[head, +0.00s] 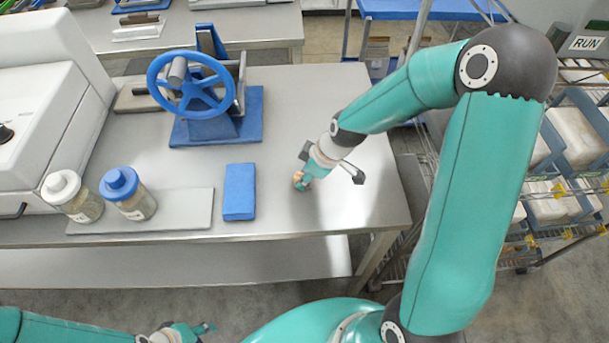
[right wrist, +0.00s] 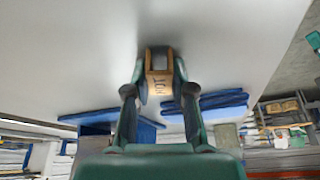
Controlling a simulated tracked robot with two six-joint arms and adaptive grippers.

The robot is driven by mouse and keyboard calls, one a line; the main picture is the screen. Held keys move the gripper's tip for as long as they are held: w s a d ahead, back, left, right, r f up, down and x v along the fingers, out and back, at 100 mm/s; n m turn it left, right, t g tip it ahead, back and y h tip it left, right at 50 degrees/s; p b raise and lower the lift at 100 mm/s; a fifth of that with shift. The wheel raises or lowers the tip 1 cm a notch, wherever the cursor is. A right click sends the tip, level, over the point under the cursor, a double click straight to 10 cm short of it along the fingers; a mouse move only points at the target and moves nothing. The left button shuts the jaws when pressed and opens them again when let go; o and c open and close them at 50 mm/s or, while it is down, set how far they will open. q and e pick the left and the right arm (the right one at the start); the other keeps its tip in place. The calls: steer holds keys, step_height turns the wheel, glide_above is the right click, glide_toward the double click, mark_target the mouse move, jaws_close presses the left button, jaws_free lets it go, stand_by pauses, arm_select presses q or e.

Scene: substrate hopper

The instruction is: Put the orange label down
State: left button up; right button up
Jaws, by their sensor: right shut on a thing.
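The orange label (head: 298,182) is a small piece at the tip of my right gripper (head: 303,176), over the clear right part of the steel table (head: 275,215). In the right wrist view, the label (right wrist: 160,87) shows tan-orange with dark lettering, pinched between both fingertips. My right gripper is shut on it. It is close to the tabletop, but I cannot tell whether the label touches it. My left gripper (head: 205,328) is low at the bottom left of the head view, away from the table; its opening is unclear.
A blue block (head: 239,192) lies left of the label. A blue handwheel device (head: 205,85) stands behind. Two lidded jars, white (head: 75,197) and blue (head: 128,194), stand on a grey board (head: 185,212). A wire rack with tubs (head: 575,135) is at right. Table around the label is clear.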

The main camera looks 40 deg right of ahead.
steer(key=shift+f+b, duration=0.25)
steer(key=shift+b, duration=0.15)
steer(key=shift+s+a+f+b, duration=0.15)
steer(key=shift+s+f+b, duration=0.15)
steer(key=shift+f+b, duration=0.2)
steer(key=o, duration=0.6)
steer(key=shift+s, duration=0.1)
steer(key=shift+o, duration=0.6)
steer(key=shift+w+f, duration=0.15)
steer(key=shift+w, duration=0.1)
steer(key=shift+s, duration=0.1)
steer(key=shift+r, duration=0.25)
